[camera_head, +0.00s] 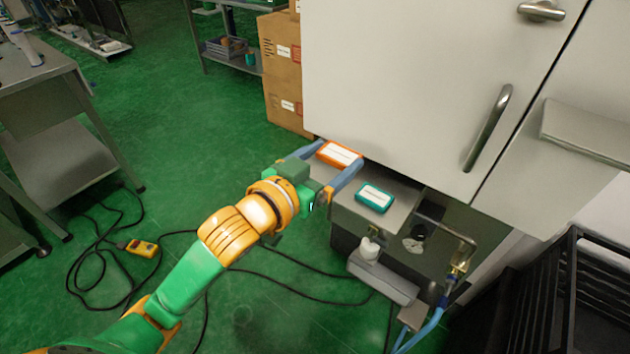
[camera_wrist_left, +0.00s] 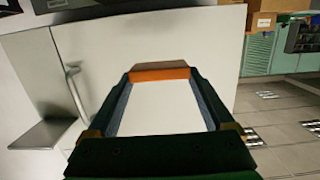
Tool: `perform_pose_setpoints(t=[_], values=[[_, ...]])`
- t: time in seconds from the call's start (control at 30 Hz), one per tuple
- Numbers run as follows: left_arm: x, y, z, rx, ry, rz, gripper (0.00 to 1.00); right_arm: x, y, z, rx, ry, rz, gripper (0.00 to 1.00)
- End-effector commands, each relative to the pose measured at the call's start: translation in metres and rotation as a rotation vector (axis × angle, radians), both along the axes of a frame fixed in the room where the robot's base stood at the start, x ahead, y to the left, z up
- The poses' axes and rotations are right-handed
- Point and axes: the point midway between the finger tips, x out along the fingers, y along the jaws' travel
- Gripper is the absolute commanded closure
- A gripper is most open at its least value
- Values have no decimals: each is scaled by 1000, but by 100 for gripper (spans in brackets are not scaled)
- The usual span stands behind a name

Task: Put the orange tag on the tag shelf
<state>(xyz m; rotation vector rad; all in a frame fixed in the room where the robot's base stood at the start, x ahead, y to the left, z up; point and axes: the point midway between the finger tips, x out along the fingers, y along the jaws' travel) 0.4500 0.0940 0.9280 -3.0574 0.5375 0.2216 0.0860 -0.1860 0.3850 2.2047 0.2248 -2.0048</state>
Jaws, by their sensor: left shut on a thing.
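The orange tag (camera_head: 341,154) has a white label and sits between the two blue fingers of my left gripper (camera_head: 334,164), which is shut on it. In the left wrist view, the orange tag (camera_wrist_left: 160,74) shows as an orange band at the far ends of the fingers. A small grey shelf (camera_head: 401,205) juts out below the white cabinet, and a teal tag (camera_head: 374,198) with a white label lies on it. The orange tag is at the shelf's left end; I cannot tell whether it touches the shelf. My right gripper is not in view.
The white cabinet (camera_head: 400,80) with metal handles stands close behind the tag. Cardboard boxes (camera_head: 283,75) stand behind. A black rack (camera_head: 560,300) is at lower right. Cables lie on the open green floor.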

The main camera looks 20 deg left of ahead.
Motion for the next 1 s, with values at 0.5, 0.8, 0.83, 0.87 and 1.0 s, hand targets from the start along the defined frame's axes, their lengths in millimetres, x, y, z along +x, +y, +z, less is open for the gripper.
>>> perform_pose_setpoints(t=[0.5,0.8,0.83,0.87,1.0], values=[[84,71,-90,0,5,4,67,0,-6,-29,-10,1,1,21],[82,68,-115,-1,3,-1,67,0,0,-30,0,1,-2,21],[82,68,-115,-1,3,-1,67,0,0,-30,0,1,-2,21],[82,68,-115,-1,4,-1,67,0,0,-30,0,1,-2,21],[82,68,-118,-2,5,-1,67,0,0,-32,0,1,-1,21]])
